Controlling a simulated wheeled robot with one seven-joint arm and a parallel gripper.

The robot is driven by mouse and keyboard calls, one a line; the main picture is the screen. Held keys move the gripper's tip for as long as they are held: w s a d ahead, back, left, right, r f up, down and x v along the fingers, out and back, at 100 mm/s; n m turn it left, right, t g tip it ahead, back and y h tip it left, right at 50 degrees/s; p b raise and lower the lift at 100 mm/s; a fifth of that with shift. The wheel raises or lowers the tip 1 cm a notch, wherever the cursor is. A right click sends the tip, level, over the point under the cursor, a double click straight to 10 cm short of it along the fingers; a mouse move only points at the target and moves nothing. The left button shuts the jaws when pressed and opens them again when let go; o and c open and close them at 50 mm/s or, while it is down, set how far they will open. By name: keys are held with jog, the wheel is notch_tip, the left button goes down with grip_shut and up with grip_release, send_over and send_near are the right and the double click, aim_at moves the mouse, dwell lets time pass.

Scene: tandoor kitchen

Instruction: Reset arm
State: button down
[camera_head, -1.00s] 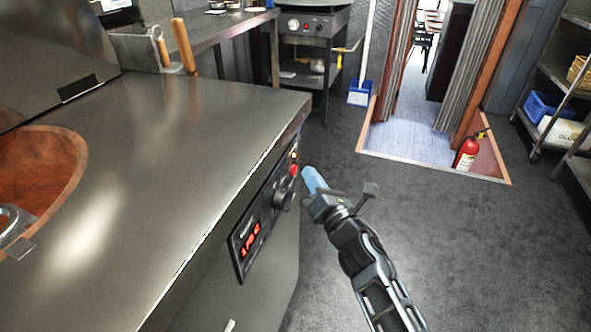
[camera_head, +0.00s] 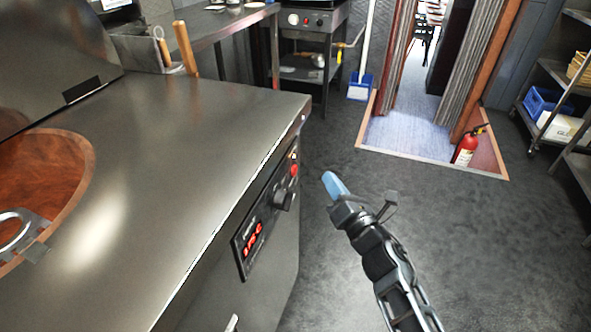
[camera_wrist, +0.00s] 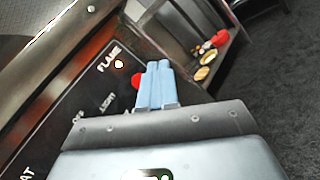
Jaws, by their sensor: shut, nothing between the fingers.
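My gripper (camera_head: 333,184) is shut and empty, with its light blue fingers together. In the head view it hangs over the dark floor, just right of the oven's control panel (camera_head: 262,215), apart from it. In the wrist view the shut blue fingers (camera_wrist: 157,82) point up the picture, with the panel behind and to the left. A red button (camera_wrist: 136,81) shows partly behind the fingers there. The panel has a black knob (camera_head: 283,199) and a lit red display (camera_head: 253,239).
The steel tandoor counter (camera_head: 190,130) fills the left, with its edge near my arm. A red fire extinguisher (camera_head: 466,148) stands by the doorway at the back right. A shelf rack (camera_head: 560,75) is at the far right. The floor (camera_head: 470,240) right of my arm is clear.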

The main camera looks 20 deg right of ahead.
dwell(0.5)
jog(key=s+a+m+g+h+p, duration=0.25)
jog(key=s+m, duration=1.35)
jog(key=s, duration=1.2)
jog(key=s+r+m+g+p, duration=0.1)
jog(key=s+r+m+p, duration=0.1)
jog(key=s+r+m, duration=0.5)
jog(key=s+d+r+m+g+p, duration=0.1)
jog(key=s+r+m, duration=0.6)
jog(key=s, duration=0.6)
jog(key=shift+d+r+p, duration=0.2)
jog(key=shift+r+p, duration=0.15)
jog(key=shift+r, duration=0.1)
jog(key=shift+h, duration=0.25)
